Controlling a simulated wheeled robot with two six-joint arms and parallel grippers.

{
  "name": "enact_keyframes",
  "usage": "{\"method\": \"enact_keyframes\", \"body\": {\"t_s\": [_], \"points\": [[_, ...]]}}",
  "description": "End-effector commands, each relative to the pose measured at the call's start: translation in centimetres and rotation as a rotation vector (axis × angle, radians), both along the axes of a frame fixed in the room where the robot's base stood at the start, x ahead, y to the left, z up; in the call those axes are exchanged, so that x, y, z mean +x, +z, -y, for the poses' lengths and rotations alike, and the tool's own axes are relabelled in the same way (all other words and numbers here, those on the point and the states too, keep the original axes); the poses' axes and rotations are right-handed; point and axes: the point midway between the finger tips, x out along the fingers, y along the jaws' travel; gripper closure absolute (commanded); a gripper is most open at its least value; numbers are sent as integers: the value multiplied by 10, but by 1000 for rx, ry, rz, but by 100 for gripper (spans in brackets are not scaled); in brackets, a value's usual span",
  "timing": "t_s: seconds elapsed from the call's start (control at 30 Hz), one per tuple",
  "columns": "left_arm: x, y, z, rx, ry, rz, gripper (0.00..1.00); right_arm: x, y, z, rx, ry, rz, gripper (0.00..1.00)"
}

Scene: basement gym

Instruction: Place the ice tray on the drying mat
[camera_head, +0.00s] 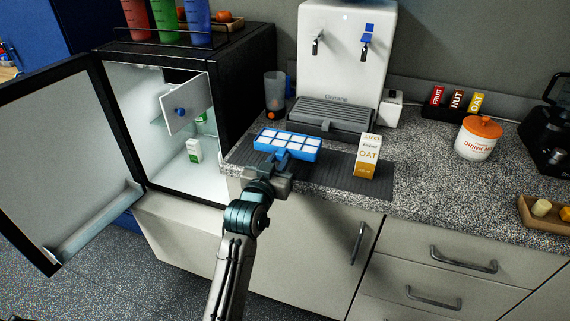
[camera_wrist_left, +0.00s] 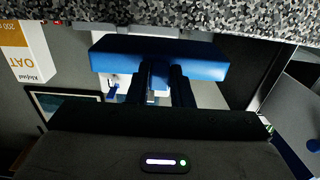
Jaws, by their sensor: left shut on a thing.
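The ice tray (camera_head: 287,145) is blue with white ice cells. My left gripper (camera_head: 268,172) is shut on its near side and holds it level over the left part of the dark grey ribbed drying mat (camera_head: 332,177). In the left wrist view, the blue tray (camera_wrist_left: 158,60) spans the two dark fingers (camera_wrist_left: 160,87). I cannot tell whether the tray touches the mat or hovers just above it. My right gripper is not in view.
An oat carton (camera_head: 367,156) stands on the mat right of the tray. Behind are a water dispenser (camera_head: 340,60) and a clear cup (camera_head: 275,92). The fridge door (camera_head: 65,150) and its small freezer flap (camera_head: 188,105) hang open on the left.

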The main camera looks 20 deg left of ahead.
Motion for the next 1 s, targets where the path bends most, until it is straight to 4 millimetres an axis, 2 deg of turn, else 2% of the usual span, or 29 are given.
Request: {"method": "enact_keyframes", "body": {"t_s": [0.1,0.2,0.5,0.9,0.93,1.0], "points": [[19,-1,6,-2,-1,1,100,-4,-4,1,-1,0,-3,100],[26,-2,8,-1,-1,2,100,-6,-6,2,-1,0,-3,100],[27,-35,8,1,0,0,100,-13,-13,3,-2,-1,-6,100],[26,-41,8,0,0,1,100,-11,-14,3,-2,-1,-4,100],[26,-41,8,0,0,0,75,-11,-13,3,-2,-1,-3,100],[26,-41,8,0,0,0,61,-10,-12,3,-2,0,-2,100]]}}
